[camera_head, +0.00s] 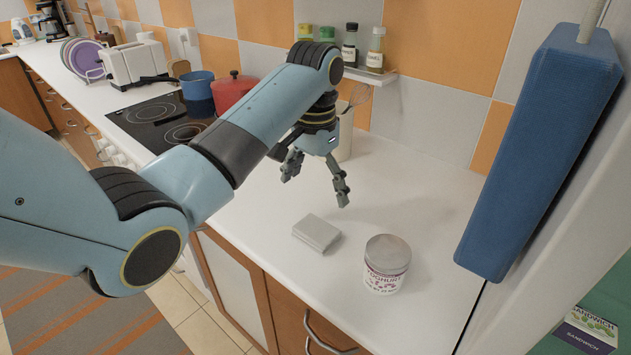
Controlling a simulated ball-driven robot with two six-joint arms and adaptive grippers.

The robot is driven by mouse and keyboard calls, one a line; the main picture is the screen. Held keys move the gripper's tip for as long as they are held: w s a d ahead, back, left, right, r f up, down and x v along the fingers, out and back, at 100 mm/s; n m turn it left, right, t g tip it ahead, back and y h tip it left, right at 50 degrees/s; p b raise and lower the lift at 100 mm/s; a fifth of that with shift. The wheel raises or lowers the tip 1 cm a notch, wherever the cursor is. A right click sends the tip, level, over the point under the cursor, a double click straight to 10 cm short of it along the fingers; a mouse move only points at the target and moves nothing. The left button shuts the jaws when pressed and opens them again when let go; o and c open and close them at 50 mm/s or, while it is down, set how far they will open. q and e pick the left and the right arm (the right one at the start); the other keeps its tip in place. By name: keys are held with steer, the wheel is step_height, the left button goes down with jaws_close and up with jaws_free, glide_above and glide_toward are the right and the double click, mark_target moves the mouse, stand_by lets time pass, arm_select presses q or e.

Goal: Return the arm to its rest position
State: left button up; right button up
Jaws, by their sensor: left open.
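My left arm (240,140) reaches in from the left over the white counter (430,215). My left gripper (317,180) hangs above the counter with its fingers spread, open and with nothing between them. A small grey-white block (317,233) lies on the counter below and in front of it, apart from the fingers. A yoghurt tub (387,264) with a grey lid stands upright to the right of the block. My right gripper is not in view.
A red pot (232,92) and a blue pot (198,92) stand by the black hob (150,118), partly behind my arm. A spice shelf (370,75) is on the tiled wall. The counter's right part is clear.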

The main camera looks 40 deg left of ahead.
arm_select(q)
steer(key=shift+r, duration=0.35)
